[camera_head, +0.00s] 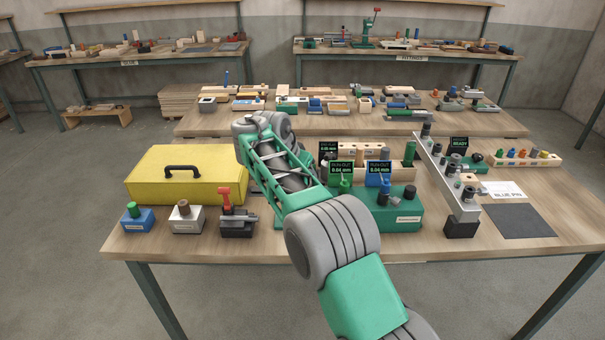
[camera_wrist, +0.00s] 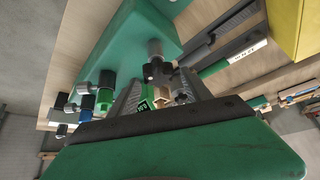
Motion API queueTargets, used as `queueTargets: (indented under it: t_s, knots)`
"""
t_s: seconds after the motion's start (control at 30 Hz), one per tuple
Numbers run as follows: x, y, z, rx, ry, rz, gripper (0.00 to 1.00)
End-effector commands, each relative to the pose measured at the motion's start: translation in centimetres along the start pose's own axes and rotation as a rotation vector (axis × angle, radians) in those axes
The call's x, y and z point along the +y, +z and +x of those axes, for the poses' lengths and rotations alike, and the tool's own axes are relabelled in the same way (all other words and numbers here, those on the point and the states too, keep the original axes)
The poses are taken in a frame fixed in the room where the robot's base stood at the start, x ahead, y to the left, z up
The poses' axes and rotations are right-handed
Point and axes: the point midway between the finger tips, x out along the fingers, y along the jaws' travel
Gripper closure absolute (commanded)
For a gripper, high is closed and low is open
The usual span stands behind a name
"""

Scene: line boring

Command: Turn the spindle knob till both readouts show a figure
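The green spindle box (camera_head: 400,217) stands at the table's front, with dark knobs (camera_head: 410,193) on top; I cannot tell which is the spindle knob. Two run-out readouts, one above the green dial stand (camera_head: 341,168) and one above the blue one (camera_head: 378,168), each show a small figure in mm, seemingly 0.04. My gripper is hidden in the head view. In the wrist view my gripper (camera_wrist: 160,92) has its two grey fingers apart, near the box (camera_wrist: 120,50) and a dark knob (camera_wrist: 150,71). I see no clear grip on anything.
A yellow case (camera_head: 185,175) lies left of my arm. A blue block (camera_head: 137,219), a grey block (camera_head: 187,218) and a red-handled clamp (camera_head: 237,218) line the front edge. A long grey bar (camera_head: 445,175) and a "READY" display (camera_head: 458,143) stand right. A dark mat (camera_head: 518,221) is bare.

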Motion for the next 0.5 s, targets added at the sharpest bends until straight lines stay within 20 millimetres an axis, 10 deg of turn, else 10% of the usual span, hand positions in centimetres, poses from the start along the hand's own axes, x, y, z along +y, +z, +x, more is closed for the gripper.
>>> queueTargets:
  t_s: [0.5]
  knots:
    - [0.0,-2.1,-3.5,0.000,-0.001,-0.001,0.40]
